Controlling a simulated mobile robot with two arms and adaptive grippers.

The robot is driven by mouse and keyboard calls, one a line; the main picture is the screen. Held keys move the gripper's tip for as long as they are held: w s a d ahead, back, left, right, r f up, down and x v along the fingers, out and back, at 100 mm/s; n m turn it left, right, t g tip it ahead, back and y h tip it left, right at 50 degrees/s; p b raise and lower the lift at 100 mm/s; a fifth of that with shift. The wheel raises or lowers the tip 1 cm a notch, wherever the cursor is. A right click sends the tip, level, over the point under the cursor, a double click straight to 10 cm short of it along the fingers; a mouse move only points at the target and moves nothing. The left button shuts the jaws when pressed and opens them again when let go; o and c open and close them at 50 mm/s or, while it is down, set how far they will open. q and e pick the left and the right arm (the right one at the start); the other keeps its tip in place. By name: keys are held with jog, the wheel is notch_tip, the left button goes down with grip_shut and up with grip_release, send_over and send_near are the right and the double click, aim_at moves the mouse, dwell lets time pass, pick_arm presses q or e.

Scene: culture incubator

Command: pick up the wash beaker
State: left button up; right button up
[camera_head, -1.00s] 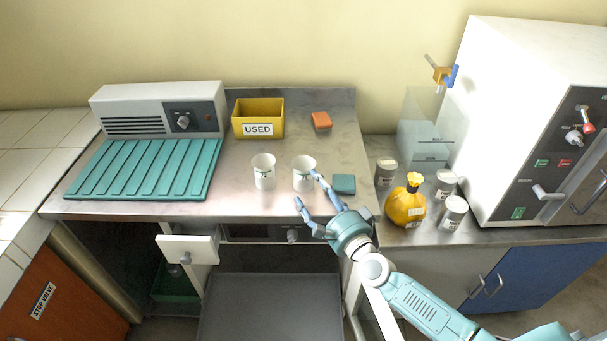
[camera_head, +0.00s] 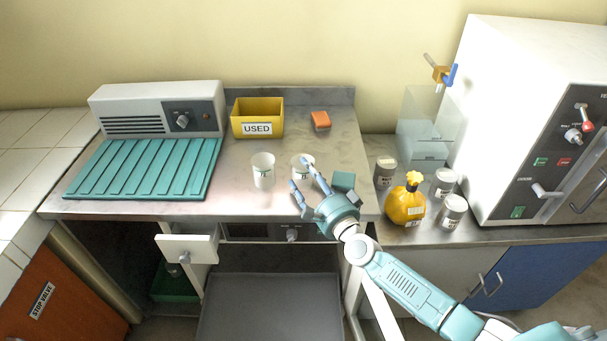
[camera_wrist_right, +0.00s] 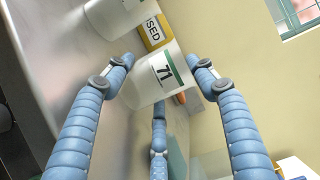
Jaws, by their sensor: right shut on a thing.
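Two white beakers stand side by side on the steel bench. The right white beaker (camera_head: 300,162) is between the blue fingers of my right gripper (camera_head: 303,174), which is shut on it. In the right wrist view this beaker (camera_wrist_right: 152,82) shows the number 71 and a green band, with fingers of the gripper (camera_wrist_right: 162,68) on both sides. The left white beaker (camera_head: 263,170) stands apart from the gripper; part of it shows at the top of the right wrist view (camera_wrist_right: 112,14). I cannot tell whether the held beaker is lifted. My left gripper is out of view.
A teal block (camera_head: 344,181) lies close behind the right hand. A yellow bin marked USED (camera_head: 258,114) and an orange block (camera_head: 320,121) are at the back. A ribbed teal mat (camera_head: 145,169) lies left. A yellow bottle (camera_head: 405,206) and several grey jars stand right.

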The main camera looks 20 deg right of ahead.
jog(key=shift+s+f, duration=0.15)
jog(key=shift+f, duration=0.25)
notch_tip(320, 180, up, 20)
jog(key=p, duration=1.8)
